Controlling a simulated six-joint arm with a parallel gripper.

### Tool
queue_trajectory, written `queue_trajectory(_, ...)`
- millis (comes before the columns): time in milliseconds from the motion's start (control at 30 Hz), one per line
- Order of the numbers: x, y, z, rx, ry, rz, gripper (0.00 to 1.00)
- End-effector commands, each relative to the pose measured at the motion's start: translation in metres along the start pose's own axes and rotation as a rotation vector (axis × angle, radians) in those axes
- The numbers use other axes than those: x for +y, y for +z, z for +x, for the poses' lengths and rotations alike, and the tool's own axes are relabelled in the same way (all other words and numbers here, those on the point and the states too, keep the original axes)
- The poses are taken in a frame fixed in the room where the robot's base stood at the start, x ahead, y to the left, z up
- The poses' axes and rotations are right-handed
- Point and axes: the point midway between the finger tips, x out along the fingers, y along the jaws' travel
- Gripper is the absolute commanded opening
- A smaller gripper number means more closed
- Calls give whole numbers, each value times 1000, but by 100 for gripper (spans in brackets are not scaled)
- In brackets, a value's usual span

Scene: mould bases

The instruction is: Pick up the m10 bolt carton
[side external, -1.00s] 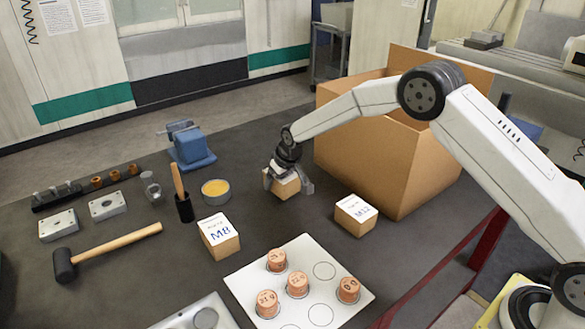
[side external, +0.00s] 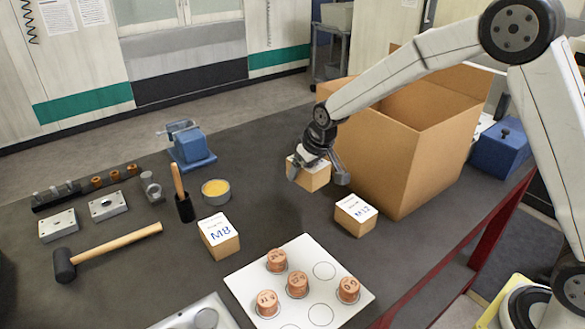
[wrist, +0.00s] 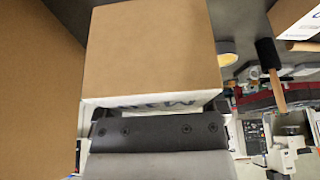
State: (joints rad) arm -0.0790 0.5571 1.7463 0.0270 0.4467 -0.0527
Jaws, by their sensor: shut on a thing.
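A small brown carton with a white top (side external: 311,180) is between the fingers of my gripper (side external: 317,174), beside the large open box. My gripper is shut on it and holds it seemingly clear of the dark bench. In the wrist view the carton (wrist: 152,48) fills the middle, and its top lettering is mostly hidden by the gripper. The M8 carton (side external: 221,242) and the M12 carton (side external: 354,218) stand apart on the bench, their labels readable, so the held one seems to be the M10 bolt carton.
The large open cardboard box (side external: 400,165) stands just right of my gripper. A white plate with copper-coloured cylinders (side external: 245,285) lies in front. A mallet (side external: 120,243), a yellow-filled tin (side external: 216,192), a brush (side external: 182,195) and a blue vise (side external: 190,150) are to the left.

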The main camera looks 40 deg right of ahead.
Motion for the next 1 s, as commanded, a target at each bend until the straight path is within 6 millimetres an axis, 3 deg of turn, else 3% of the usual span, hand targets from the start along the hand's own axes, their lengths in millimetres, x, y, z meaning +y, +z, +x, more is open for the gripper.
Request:
queue_trajectory(400,-2,26,-29,4,0,0,0)
queue_trajectory(1000,-2,29,-32,4,0,0,0)
